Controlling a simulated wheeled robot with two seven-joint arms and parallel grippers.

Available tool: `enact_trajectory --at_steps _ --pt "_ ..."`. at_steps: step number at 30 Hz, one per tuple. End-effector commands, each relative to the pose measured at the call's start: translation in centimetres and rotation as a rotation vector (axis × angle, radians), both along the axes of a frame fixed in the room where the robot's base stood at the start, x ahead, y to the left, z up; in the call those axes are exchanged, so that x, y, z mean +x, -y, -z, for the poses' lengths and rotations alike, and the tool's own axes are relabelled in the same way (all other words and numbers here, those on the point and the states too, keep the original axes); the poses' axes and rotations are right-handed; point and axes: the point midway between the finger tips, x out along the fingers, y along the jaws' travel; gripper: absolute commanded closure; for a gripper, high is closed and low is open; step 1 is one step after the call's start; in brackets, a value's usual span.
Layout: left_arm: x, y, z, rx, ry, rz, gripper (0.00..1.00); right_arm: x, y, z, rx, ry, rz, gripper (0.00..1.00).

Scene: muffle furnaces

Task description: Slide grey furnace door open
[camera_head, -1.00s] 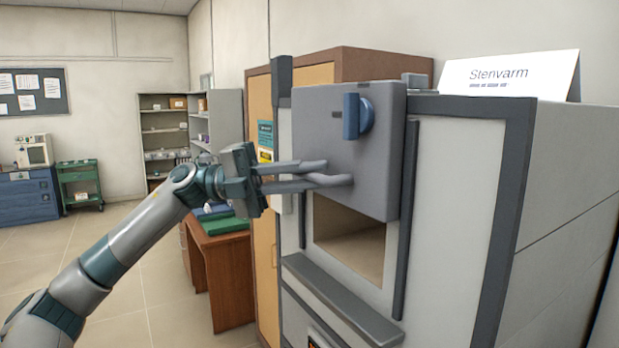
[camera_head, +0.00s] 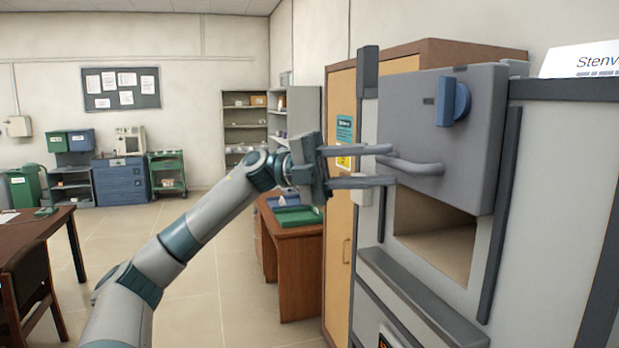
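The grey furnace door (camera_head: 455,120) is raised in front of the furnace (camera_head: 555,190), with the chamber opening (camera_head: 438,232) showing below it. The door has a blue knob (camera_head: 453,103) and a grey bar handle (camera_head: 418,167) near its lower edge. My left gripper (camera_head: 393,165) is open at the handle's left end, with one finger above the bar and one below. The fingers look apart from the bar. My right gripper is not in view.
A grey ledge (camera_head: 420,295) juts out below the opening. A wooden desk (camera_head: 298,243) and a tall cabinet (camera_head: 340,210) stand left of the furnace. A brown table (camera_head: 30,235) and chair (camera_head: 27,285) are at far left. The floor between is clear.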

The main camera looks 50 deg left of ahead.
Motion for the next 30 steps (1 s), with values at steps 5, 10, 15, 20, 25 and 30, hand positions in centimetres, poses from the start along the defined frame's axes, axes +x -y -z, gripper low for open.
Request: enact_trajectory --at_steps 5,10,15,20,25,30 --pt "-1.2 -3.2 1.1 -0.001 -0.001 -0.005 0.67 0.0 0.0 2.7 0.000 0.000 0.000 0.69" --pt "-2.5 -6.4 1.5 -0.002 0.000 -0.005 0.67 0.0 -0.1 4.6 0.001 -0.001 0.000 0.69" --pt "-3.7 -9.4 1.8 -0.002 0.000 -0.004 0.67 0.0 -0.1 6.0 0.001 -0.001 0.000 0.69" --pt "-4.5 -11.5 1.9 -0.001 0.000 -0.003 0.67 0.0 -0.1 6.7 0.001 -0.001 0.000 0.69" --pt "-5.0 -12.6 1.9 -0.002 0.001 -0.001 0.67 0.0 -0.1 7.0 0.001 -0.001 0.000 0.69" --pt "-5.1 -12.8 1.9 -0.002 0.001 0.000 0.67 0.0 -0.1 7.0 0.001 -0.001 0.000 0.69"
